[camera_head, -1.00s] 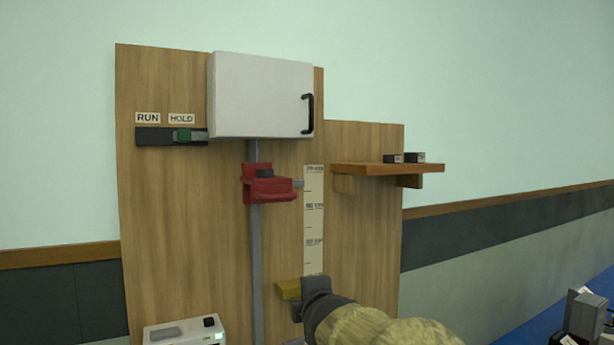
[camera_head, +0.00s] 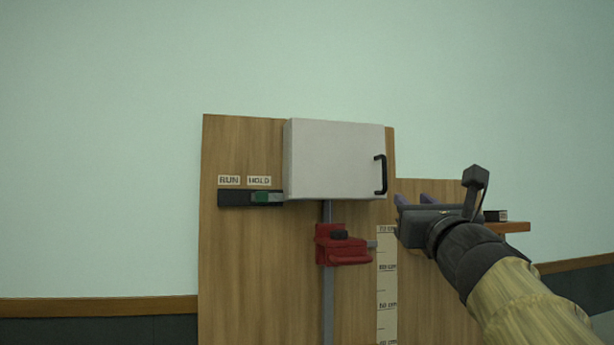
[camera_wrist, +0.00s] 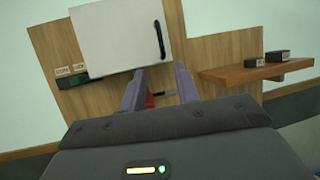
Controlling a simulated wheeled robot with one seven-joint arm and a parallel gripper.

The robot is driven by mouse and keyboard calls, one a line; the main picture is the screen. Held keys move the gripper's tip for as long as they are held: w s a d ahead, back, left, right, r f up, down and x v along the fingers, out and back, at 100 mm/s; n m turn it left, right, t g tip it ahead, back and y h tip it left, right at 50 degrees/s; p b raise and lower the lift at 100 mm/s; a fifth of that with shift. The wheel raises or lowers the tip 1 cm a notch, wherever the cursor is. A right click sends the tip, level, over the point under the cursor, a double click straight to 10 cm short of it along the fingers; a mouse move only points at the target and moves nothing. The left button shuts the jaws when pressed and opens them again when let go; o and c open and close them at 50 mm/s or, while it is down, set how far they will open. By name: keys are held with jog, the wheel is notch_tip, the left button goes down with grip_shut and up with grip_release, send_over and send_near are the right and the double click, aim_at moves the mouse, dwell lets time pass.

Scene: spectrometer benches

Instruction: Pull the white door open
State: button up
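The white door (camera_head: 332,160) is the front of a box fixed high on a wooden panel, and it looks closed. Its black handle (camera_head: 381,175) is a vertical bar near the door's right edge. The door (camera_wrist: 115,40) and handle (camera_wrist: 160,40) also show in the wrist view, beyond the fingers. My gripper (camera_head: 413,198) is right of the handle and slightly lower, apart from it. In the wrist view my gripper (camera_wrist: 158,80) has its two purple-grey fingers spread with nothing between them.
A red clamp (camera_head: 342,246) sits on a grey vertical rail below the door. A RUN/HOLD slider (camera_head: 250,199) is left of the door. A wooden shelf (camera_wrist: 255,72) with two small dark boxes stands to the right. A scale strip (camera_head: 387,290) runs down the panel.

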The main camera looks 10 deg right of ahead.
aim_at(385, 175)
jog(key=p+x, duration=0.8)
jog(key=x, duration=0.8)
jog(key=shift+w, duration=0.1)
jog(key=shift+w+d+p, duration=0.15)
jog(key=shift+w+p, duration=0.2)
jog(key=shift+w, duration=0.25)
grip_shut()
